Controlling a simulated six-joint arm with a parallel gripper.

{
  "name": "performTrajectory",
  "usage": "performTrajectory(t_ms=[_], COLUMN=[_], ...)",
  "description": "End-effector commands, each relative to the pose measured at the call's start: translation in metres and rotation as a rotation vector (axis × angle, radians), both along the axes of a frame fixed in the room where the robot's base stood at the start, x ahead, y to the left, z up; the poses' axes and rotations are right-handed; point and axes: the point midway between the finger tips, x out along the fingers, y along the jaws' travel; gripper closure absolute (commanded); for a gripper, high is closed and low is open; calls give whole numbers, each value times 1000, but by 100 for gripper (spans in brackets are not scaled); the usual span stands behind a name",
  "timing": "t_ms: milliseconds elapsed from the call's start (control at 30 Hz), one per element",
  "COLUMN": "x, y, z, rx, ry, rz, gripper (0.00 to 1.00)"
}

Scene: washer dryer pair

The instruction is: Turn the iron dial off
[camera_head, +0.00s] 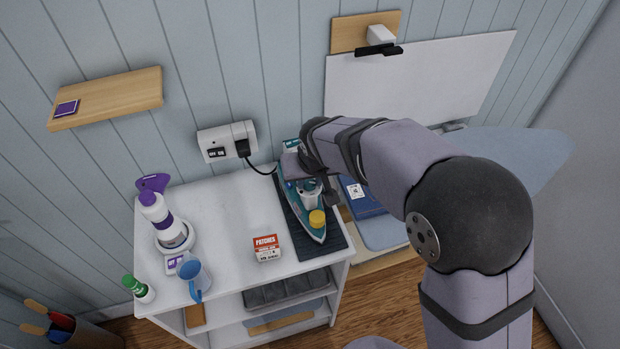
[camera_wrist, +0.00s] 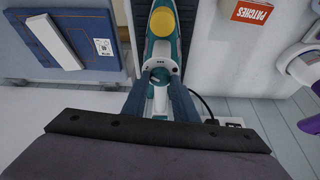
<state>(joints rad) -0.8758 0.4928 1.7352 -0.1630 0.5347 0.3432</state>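The teal and white iron (camera_head: 294,204) lies on a dark ribbed mat on the white cabinet top, its tip toward the front. A round yellow part (camera_head: 317,218) sits near its tip and also shows at the top of the wrist view (camera_wrist: 163,21). A white and grey round part (camera_wrist: 160,75) lies behind it; I cannot tell which part is the dial or read its setting. My gripper (camera_head: 318,190) is over the iron's rear half. In the wrist view my gripper (camera_wrist: 160,80) has its fingers apart, one on each side of the grey part; contact is unclear.
A black plug in the wall socket (camera_head: 228,141) has a cable running to the iron. A patches box (camera_head: 266,248), blue mug (camera_head: 195,275), purple-topped spray bottle (camera_head: 164,222) and green-capped bottle (camera_head: 138,288) stand left. A blue folded item (camera_head: 362,200) lies right. The cabinet top's middle is clear.

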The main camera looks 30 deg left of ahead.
Motion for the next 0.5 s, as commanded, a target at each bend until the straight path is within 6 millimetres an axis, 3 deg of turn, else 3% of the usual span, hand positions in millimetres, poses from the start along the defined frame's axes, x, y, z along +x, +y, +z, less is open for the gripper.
performTrajectory(t_ms=[500], x=[0], y=[-1], z=[1], rx=[0], ry=[1], rz=[61], gripper=[97])
